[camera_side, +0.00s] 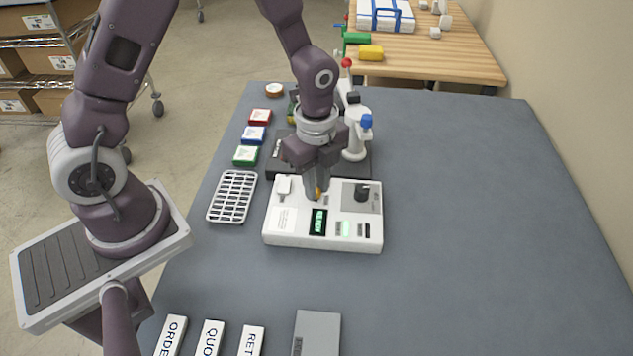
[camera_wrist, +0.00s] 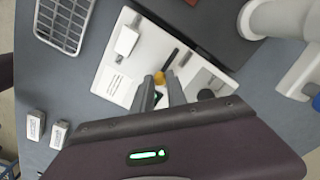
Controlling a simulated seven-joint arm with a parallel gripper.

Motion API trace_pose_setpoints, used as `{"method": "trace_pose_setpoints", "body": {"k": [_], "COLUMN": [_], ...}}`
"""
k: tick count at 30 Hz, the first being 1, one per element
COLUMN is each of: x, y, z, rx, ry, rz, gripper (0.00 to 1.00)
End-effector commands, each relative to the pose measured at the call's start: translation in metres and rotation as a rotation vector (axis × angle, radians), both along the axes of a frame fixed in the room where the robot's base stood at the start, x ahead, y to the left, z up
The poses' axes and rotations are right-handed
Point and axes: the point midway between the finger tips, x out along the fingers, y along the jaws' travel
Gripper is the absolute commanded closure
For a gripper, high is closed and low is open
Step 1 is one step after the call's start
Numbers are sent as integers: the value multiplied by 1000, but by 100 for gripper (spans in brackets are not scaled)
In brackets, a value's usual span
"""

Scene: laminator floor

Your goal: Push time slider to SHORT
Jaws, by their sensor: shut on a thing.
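The white control box (camera_side: 275,238) lies on the grey table, with a green-lit display (camera_side: 318,222), a dark knob (camera_side: 362,192) and several small buttons along its near edge. My gripper (camera_side: 314,190) reaches down to the box's top between the white switch at its left and the knob. It is shut on a small orange-yellow slider knob (camera_side: 318,192), which also shows between the fingertips in the wrist view (camera_wrist: 158,76). A dark slot (camera_wrist: 171,58) runs away from the knob there. SHORT and any other slider markings cannot be read.
A white wire rack (camera_side: 233,197) lies left of the box. A dark machine (camera_side: 285,160) and a white small arm-like device (camera_side: 354,140) stand behind it. Labelled blocks (camera_side: 210,338) and a grey plate (camera_side: 318,330) lie in front. The table's right side is clear.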

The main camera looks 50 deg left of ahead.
Motion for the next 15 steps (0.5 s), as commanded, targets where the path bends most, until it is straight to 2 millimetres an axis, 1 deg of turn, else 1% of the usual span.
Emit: {"method": "trace_pose_setpoints", "body": {"k": [9,11,15], "x": [2,8,25], "y": [1,6,23], "z": [1,1,1], "rx": [-1,-1,-2], "ry": [-3,-3,-5], "rz": [1,2,3], "gripper": [100,100,100]}}
